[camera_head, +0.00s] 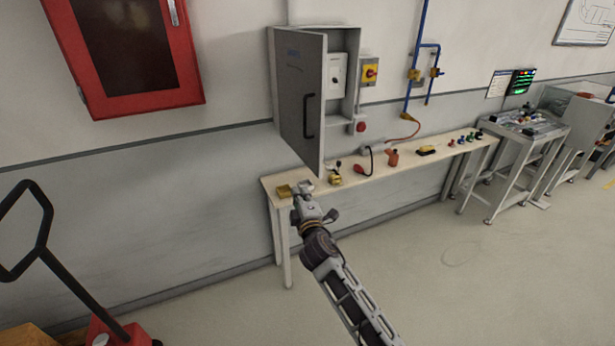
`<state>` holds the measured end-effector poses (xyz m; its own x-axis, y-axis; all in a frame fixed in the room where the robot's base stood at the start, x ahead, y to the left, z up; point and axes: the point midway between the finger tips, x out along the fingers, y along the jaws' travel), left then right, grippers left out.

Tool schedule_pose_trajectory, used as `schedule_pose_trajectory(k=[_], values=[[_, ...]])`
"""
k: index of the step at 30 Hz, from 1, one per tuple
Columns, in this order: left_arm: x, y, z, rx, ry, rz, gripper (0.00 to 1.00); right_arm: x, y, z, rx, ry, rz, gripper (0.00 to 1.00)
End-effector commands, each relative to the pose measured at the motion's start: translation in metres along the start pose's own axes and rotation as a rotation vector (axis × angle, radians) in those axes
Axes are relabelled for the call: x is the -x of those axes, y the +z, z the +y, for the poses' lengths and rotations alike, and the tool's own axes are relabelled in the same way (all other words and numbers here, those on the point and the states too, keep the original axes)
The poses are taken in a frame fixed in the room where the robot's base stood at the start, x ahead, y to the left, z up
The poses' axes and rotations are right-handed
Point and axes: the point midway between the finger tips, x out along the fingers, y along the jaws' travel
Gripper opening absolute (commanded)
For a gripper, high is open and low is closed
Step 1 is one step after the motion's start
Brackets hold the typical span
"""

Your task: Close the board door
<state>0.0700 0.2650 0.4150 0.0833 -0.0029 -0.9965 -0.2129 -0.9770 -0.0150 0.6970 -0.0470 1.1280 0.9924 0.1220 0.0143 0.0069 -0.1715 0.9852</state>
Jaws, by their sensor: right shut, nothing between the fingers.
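The board is a grey wall cabinet (351,85) above a narrow table. Its grey door (301,95) stands open, swung out from the cabinet's left side, with a dark vertical handle (309,116) on the face I see. A pale switch unit (338,76) shows inside. My right gripper (303,186) is shut and empty, below the door's lower edge and near the table's left end. It looks apart from the door. My left gripper is not in view.
A red-framed cabinet (188,62) hangs at left. A pallet jack (104,330) stands at lower left.

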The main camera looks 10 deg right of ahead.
Motion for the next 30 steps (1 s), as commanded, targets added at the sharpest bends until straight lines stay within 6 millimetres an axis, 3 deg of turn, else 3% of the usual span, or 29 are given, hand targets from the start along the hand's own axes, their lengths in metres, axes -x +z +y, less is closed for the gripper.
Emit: schedule_pose_trajectory(k=[9, 30], values=[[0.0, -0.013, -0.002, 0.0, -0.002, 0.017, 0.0, 0.0, 0.006, -0.002, 0.135, -0.011, -0.027, 0.0], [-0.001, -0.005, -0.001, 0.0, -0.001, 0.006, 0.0, 0.001, 0.004, -0.003, 0.173, -0.011, -0.026, 0.0]])
